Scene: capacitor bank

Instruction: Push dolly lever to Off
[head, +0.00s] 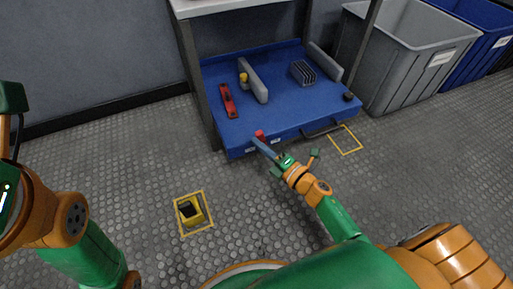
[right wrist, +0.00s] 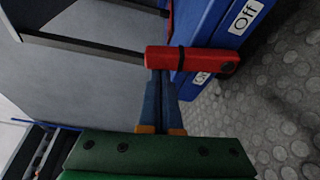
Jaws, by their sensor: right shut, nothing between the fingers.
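The dolly (head: 290,85) is a low blue platform with a red lever (head: 260,134) at its front edge. White labels sit on the front face on either side of the lever. In the right wrist view the red lever (right wrist: 205,60) lies across the picture, with the Off label (right wrist: 247,15) above it and another, partly hidden label (right wrist: 202,79) below. My right gripper (head: 256,142) is shut and empty. Its blue fingertips (right wrist: 160,75) are at the lever's left end in the wrist view; I cannot tell whether they touch. My left arm shows at the left, without its fingers.
On the dolly lie a red tool (head: 228,101), a grey bar (head: 252,80) and a dark finned part (head: 303,73). A grey bin (head: 410,60) stands to the right. A yellow object (head: 191,211) sits inside a floor marking in front. Open floor lies between.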

